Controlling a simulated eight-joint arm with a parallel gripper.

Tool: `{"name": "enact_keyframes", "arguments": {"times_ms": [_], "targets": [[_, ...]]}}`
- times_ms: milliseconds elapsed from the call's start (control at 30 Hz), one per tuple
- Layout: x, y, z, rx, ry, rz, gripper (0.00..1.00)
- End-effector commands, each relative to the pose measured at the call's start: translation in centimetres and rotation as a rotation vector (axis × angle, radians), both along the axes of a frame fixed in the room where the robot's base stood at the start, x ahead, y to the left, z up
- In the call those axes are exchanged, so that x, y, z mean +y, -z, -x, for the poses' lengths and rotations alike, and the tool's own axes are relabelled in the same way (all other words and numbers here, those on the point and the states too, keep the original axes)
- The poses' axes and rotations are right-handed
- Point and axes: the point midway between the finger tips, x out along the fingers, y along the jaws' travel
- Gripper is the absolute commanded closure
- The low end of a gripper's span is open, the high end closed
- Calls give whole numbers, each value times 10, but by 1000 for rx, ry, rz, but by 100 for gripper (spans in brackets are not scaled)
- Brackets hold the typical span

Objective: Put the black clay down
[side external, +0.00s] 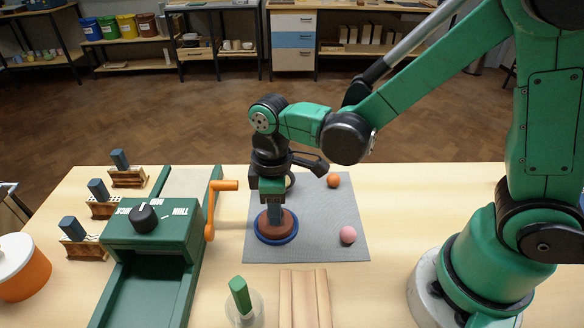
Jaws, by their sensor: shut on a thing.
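My gripper (274,214) points straight down over the grey mat (345,205). A blue-grey upright piece shows at its tip, just above or touching a reddish-brown round slab (290,230) in a blue dish (277,241). I cannot tell whether this piece is my fingers or a held thing. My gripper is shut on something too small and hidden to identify. No black clay can be made out. An orange ball (333,180) and a pink ball (348,235) lie on the mat. A pale round thing (291,180) is partly hidden behind my gripper.
A green slab roller (150,238) with an orange crank (212,205) stands left. Several blue-handled tools (98,189) sit on wooden stands beyond it. A jar (243,308) with a green-handled tool and wooden strips (305,298) are in front.

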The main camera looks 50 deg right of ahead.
Motion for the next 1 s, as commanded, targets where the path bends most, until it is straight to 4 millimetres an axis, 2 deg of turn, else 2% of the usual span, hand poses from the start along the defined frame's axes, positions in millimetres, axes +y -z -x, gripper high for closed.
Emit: {"name": "enact_keyframes", "arguments": {"times_ms": [167, 200, 300, 667, 833, 1000], "targets": [[0, 3, 0, 0, 0, 0, 100], [0, 3, 0, 0, 0, 0, 62], [0, 3, 0, 0, 0, 0, 38], [0, 0, 0, 0, 0, 0, 38], [0, -19, 0, 0, 0, 0, 38], [0, -50, 1, 0, 0, 0, 38]]}}
